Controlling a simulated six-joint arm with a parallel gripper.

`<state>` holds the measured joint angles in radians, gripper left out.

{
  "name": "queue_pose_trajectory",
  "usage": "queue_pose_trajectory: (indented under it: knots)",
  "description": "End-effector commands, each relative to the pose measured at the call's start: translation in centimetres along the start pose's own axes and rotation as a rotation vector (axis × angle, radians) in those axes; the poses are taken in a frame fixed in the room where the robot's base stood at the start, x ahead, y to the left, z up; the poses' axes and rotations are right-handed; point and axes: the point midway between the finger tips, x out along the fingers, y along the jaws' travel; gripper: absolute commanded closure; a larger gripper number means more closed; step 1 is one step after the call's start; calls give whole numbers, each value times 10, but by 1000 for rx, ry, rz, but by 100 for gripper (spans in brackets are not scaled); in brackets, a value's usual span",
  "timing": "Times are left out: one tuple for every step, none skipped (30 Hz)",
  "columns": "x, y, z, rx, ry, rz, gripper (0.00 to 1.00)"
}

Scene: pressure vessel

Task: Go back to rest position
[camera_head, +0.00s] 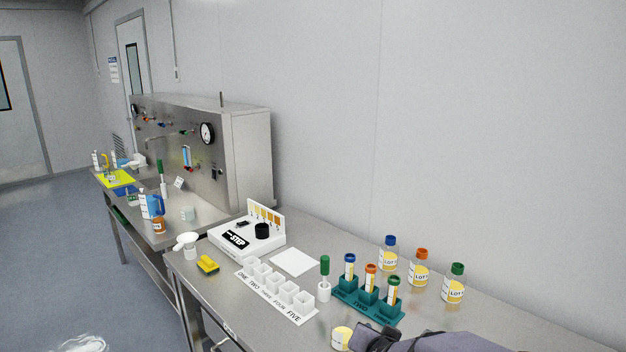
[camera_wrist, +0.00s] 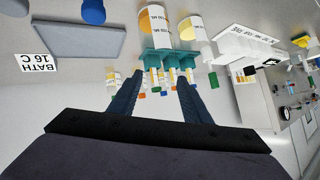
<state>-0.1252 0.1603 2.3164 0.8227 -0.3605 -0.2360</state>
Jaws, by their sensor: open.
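My gripper (camera_wrist: 160,76) shows in the wrist view with its two dark fingers spread apart and nothing held between them. The teal rack (camera_wrist: 158,56) with several capped tubes appears beyond the fingertips. In the head view, part of my dark gripper (camera_head: 377,341) and grey arm shows at the bottom edge, right of centre. It is at the near side of the bench, in front of the teal rack (camera_head: 368,306). The fingertips are hard to make out in the head view.
Lot bottles (camera_head: 421,268) stand behind the rack. A numbered cup strip (camera_head: 275,290) and white STEP device (camera_head: 246,237) are farther left. A grey slab (camera_wrist: 78,40) shows in the wrist view.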

Motion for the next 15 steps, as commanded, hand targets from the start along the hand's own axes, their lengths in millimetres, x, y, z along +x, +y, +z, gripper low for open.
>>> queue_pose_trajectory:
  knots:
    - [-21, -9, 1, -40, -79, -37, 56]
    - [-30, -12, 10, -66, -131, -56, 56]
    - [-43, -14, 20, -103, -199, -77, 56]
    - [-54, -13, 29, -131, -253, -88, 56]
    - [-65, -12, 37, -159, -306, -97, 56]
    - [-80, -8, 48, -197, -377, -103, 56]
    - [-92, -4, 56, -228, -429, -104, 56]
    - [-105, 1, 63, -255, -480, -101, 56]
    - [-121, 10, 72, -292, -547, -93, 56]
    - [-133, 16, 78, -318, -593, -85, 56]
    - [-145, 24, 84, -343, -639, -74, 56]
    - [-160, 34, 89, -375, -693, -58, 56]
    - [-171, 42, 93, -396, -732, -43, 56]
    - [-181, 49, 96, -415, -767, -29, 56]
    - [-192, 58, 99, -439, -807, -10, 56]
